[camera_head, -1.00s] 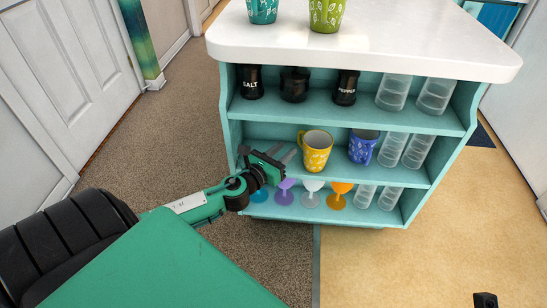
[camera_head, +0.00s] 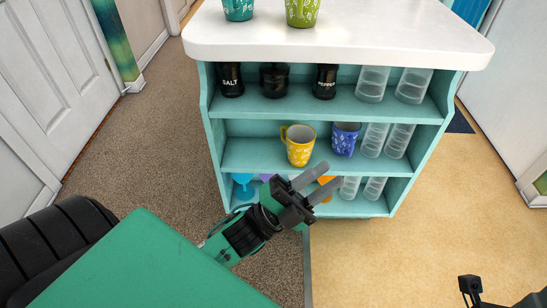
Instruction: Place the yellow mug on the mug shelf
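The yellow mug (camera_head: 299,147) stands upright on the middle shelf (camera_head: 242,157) of the teal shelf unit, left of a blue mug (camera_head: 345,138). Its handle points left. My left gripper (camera_head: 320,183) is in front of the unit, below and in front of the yellow mug, apart from it. Its two fingers are spread with nothing between them, and it hides part of the bottom shelf. Only a small dark part of my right gripper (camera_head: 470,287) shows at the bottom right edge, and its fingers are unclear.
Clear cups (camera_head: 385,140) stand right of the blue mug. Salt (camera_head: 230,80) and pepper (camera_head: 324,82) shakers, a dark jar (camera_head: 274,80) and more clear cups fill the top shelf. Goblets stand on the bottom shelf. The white countertop (camera_head: 340,40) overhangs. Floor in front is clear.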

